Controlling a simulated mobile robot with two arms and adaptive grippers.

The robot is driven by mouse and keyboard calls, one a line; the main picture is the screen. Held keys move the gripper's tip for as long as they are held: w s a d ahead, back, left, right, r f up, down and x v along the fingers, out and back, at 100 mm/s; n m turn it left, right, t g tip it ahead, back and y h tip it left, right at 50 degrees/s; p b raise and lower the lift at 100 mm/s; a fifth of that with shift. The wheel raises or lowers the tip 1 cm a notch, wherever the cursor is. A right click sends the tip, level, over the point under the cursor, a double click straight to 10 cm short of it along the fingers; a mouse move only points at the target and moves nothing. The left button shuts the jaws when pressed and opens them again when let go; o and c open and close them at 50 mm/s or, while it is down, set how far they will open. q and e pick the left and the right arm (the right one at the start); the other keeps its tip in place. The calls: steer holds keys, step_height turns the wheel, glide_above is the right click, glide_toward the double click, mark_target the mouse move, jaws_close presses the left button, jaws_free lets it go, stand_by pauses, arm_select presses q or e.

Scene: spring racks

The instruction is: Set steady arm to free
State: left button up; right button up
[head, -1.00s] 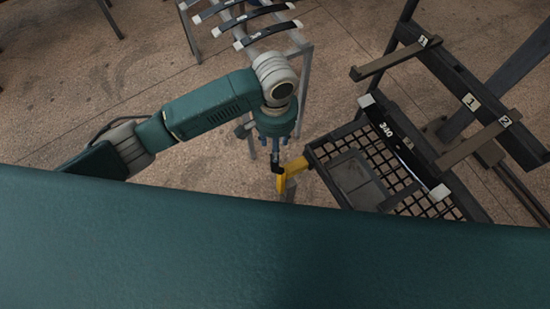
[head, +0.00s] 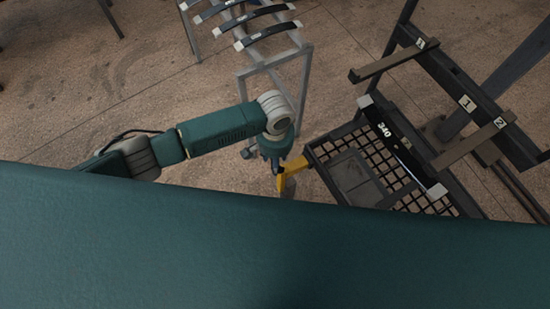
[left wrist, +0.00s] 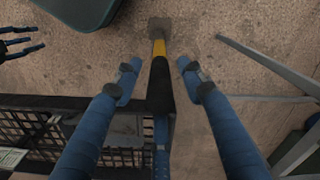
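A yellow arm (head: 293,166) sticks out from the left edge of the dark mesh rack in the head view. In the left wrist view a bar with a black grip (left wrist: 160,88), a yellow band and a grey block end lies between my left fingers. My left gripper (left wrist: 158,72) is open, with one blue finger on each side of the bar and gaps to both. In the head view my left gripper (head: 277,170) points down at the yellow arm and partly hides it. My right gripper (left wrist: 20,42) shows at the left wrist view's edge, empty, its fingers apart.
A black spring marked 340 (head: 400,145) lies across the mesh rack (head: 450,205). Dark posts with numbered brackets (head: 467,103) stand to its right. A grey metal stand (head: 275,62) holding several springs is at the back. My teal body covers the head view's lower part.

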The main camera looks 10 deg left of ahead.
arm_select(q)
jaws_close()
steer(key=w+a+f+g+h+b, duration=0.3)
steer(key=w+a+b, duration=0.5)
steer(key=b, duration=1.1)
steer(key=w+g, duration=0.1)
steer(key=w, duration=0.3)
steer(key=shift+a+f+g, duration=0.3)
steer(key=shift+f, duration=0.05)
arm_select(e)
step_height(320, 180, down, 19)
steer(key=shift+d, duration=0.15)
arm_select(q)
steer(key=shift+s, duration=0.1)
steer(key=shift+o, duration=0.2)
jaws_free()
arm_select(e)
steer(key=shift+d, duration=0.15)
